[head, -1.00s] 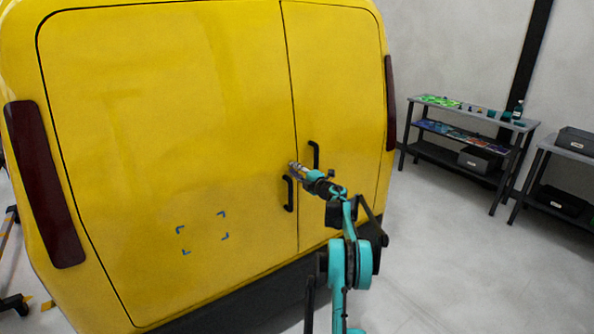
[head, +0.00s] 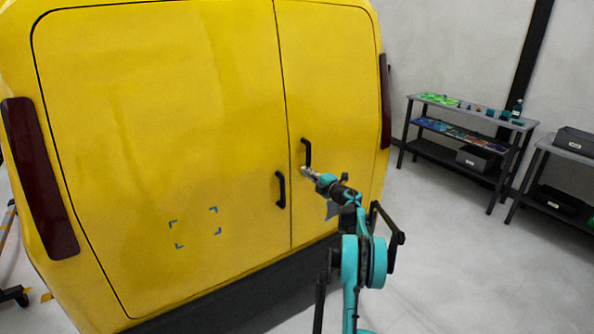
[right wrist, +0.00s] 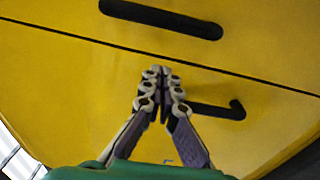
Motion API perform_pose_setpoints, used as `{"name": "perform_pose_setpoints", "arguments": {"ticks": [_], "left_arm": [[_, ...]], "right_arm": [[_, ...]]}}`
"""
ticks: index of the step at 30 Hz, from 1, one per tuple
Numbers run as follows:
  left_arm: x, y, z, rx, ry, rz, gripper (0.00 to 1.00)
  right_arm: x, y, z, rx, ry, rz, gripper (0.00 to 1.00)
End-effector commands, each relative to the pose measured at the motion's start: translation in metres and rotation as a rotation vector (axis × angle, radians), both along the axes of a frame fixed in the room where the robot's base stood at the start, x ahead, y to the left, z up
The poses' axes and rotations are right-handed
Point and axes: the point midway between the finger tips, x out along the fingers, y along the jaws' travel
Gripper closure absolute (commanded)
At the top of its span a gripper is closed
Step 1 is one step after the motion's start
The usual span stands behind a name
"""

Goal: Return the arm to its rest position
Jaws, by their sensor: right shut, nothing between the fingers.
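My right arm comes in from the bottom of the head view, teal and black. Its gripper (head: 308,173) is shut and empty, in front of the yellow van's rear doors (head: 160,120), close to the lower end of the right black door handle (head: 306,154) in the picture. In the right wrist view the two fingers (right wrist: 163,92) meet at their tips, with nothing between them. One black handle (right wrist: 160,17) lies above the fingertips there and another (right wrist: 222,110) to their right, partly hidden behind a finger. My left gripper is not in view.
Four blue corner marks (head: 195,228) sit on the left door. A dark bumper (head: 250,300) runs below the doors. A shelf table (head: 470,112) with small items and a second table with bins (head: 575,140) stand at the right. The grey floor (head: 460,260) between is clear.

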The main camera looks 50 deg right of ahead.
Motion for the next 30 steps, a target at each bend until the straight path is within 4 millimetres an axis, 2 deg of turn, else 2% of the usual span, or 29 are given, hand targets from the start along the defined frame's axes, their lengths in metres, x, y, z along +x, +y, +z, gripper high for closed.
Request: {"name": "perform_pose_setpoints", "arguments": {"ticks": [3, 9, 17, 19, 20, 23, 27, 30], "left_arm": [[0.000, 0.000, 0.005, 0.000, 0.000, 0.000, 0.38], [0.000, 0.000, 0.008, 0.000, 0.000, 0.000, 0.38], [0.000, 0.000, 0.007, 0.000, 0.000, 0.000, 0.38], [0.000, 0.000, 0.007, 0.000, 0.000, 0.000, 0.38], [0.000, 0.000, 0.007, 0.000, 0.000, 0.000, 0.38], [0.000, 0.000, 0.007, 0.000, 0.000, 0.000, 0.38], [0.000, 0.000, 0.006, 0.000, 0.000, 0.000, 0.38], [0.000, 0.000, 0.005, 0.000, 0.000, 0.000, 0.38]], "right_arm": [[-0.018, -0.012, 0.001, 0.000, 0.000, -0.002, 1.00], [-0.031, -0.020, 0.000, 0.000, 0.000, 0.000, 1.00], [-0.033, -0.021, 0.000, 0.001, 0.000, 0.000, 1.00], [-0.029, -0.016, 0.007, 0.007, -0.009, -0.003, 1.00], [-0.026, -0.013, 0.013, 0.012, -0.017, -0.006, 1.00], [-0.009, 0.009, 0.049, 0.052, -0.067, -0.034, 1.00], [0.013, 0.064, 0.121, 0.177, -0.171, -0.109, 1.00], [0.018, 0.110, 0.162, 0.297, -0.229, -0.171, 1.00]]}}
